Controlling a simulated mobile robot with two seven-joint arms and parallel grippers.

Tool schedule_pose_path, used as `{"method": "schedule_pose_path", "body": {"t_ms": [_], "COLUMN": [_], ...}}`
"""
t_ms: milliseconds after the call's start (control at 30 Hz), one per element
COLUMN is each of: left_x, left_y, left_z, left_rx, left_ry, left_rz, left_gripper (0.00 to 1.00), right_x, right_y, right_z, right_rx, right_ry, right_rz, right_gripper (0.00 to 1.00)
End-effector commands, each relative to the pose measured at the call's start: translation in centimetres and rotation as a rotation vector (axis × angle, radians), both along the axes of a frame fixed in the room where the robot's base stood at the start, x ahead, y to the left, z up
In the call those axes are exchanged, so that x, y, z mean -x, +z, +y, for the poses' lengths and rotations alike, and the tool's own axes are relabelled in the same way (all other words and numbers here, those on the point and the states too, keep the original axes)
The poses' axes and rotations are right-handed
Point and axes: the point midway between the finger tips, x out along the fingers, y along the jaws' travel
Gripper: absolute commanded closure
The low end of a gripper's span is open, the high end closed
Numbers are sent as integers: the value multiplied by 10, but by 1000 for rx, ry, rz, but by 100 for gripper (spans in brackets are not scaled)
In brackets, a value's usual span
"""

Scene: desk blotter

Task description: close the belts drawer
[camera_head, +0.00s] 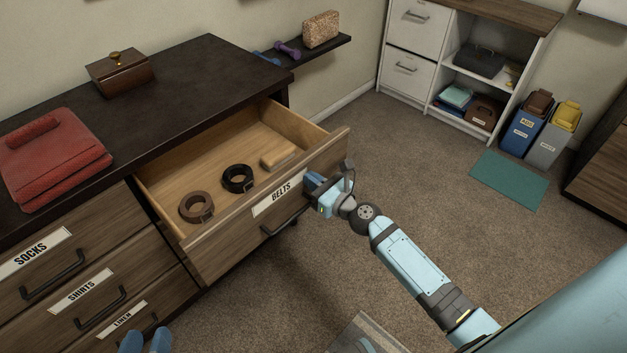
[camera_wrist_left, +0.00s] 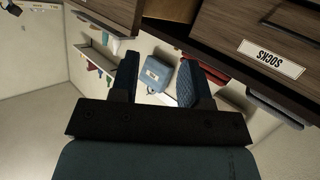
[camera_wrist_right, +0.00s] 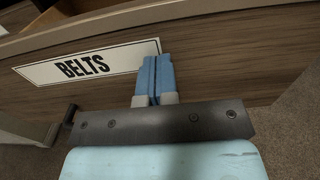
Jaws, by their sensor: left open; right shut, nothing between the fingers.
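The belts drawer (camera_head: 228,224) is pulled well out of the dark-topped cabinet. Its front carries a BELTS label (camera_head: 278,196), which also shows in the right wrist view (camera_wrist_right: 87,63), and a dark handle (camera_head: 286,219). Inside lie a brown rolled belt (camera_head: 197,206), a black rolled belt (camera_head: 238,179) and a tan block-like item (camera_head: 281,156). My right gripper (camera_head: 311,184) is shut and empty, its blue fingertips at the drawer front just right of the label; whether they touch it I cannot tell. My left gripper (camera_head: 146,341) is open and empty, low in front of the cabinet.
SOCKS (camera_head: 36,253), SHIRTS (camera_head: 82,291) and LINEN (camera_head: 123,319) drawers are shut at left.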

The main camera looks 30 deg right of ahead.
Motion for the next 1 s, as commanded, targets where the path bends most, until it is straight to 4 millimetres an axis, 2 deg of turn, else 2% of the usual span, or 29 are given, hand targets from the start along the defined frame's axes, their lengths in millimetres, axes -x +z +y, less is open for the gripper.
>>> {"method": "schedule_pose_path", "body": {"t_ms": [167,267,667,700,800,1000], "left_x": [0,1,2,0,-8,-12], "left_y": [1,-1,-8,-4,22,49], "left_z": [1,2,0,-3,-11,-23], "left_rx": [-5,-11,10,22,62,146], "left_ry": [1,2,9,4,-20,-45], "left_rz": [7,18,6,-14,-113,-242], "left_gripper": [57,57,57,57,57,57], "right_x": [-15,-32,-131,-142,-167,-210], "right_y": [1,2,-1,-2,-2,-3], "right_z": [5,11,48,52,61,76], "right_rx": [-1,-2,-3,-4,-3,-2], "right_ry": [-1,-2,-1,-1,0,0], "right_rz": [-2,-2,-2,-2,-2,-2], "right_gripper": [100,100,100,100,100,100]}}
